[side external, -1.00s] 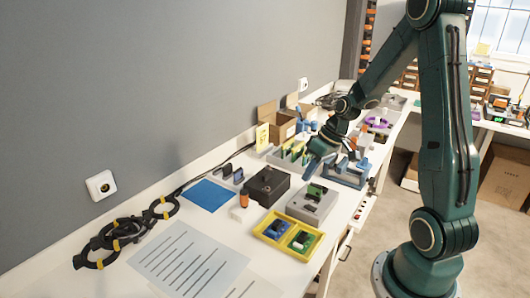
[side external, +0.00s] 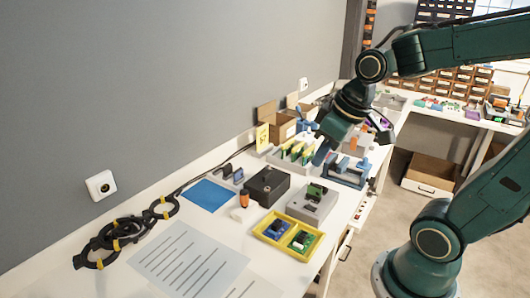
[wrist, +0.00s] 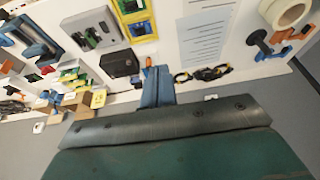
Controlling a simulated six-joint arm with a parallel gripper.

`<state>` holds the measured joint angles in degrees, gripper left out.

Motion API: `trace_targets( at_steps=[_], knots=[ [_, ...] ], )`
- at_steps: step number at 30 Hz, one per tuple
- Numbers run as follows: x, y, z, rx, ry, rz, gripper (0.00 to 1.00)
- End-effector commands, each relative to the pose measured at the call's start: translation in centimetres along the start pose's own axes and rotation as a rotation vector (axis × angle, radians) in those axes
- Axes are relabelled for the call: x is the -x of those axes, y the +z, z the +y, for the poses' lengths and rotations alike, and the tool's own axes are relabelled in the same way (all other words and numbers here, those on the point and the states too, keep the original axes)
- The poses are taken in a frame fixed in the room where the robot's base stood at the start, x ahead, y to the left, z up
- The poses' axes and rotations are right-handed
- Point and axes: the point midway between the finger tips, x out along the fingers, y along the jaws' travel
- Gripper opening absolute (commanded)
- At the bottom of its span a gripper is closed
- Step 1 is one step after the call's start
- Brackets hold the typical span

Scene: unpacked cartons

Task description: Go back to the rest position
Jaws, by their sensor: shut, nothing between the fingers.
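My gripper (side external: 322,152) hangs above the bench, its fingers together and empty, over the area beside the rack with green and yellow boards (side external: 297,151). In the wrist view my gripper's blue fingers (wrist: 157,88) stand side by side with nothing between them. The black box (side external: 267,185) is to the left of and below the fingers in the side view; it also shows in the wrist view (wrist: 118,63). The fingers appear apart from the objects on the bench, but their exact height is hard to tell.
A yellow tray (side external: 262,229) with small boards, a grey fixture (side external: 312,208) and a blue vise (side external: 343,176) stand along the bench. Open cardboard boxes (side external: 279,126) are by the wall. Printed sheets (side external: 186,258) and black cable loops (side external: 97,247) lie at the front left.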

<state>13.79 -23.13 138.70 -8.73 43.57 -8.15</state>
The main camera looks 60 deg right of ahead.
Motion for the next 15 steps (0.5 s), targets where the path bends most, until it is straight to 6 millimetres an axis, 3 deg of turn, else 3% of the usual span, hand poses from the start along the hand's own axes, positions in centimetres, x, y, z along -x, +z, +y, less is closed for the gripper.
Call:
trace_targets(
  at_steps=[6, 15],
  knots=[
    [2.9, 2.2, -1.9, 0.003, 0.021, 0.058, 0.00],
    [5.0, 4.8, -3.0, -0.015, 0.026, 0.110, 0.00]
  ],
)
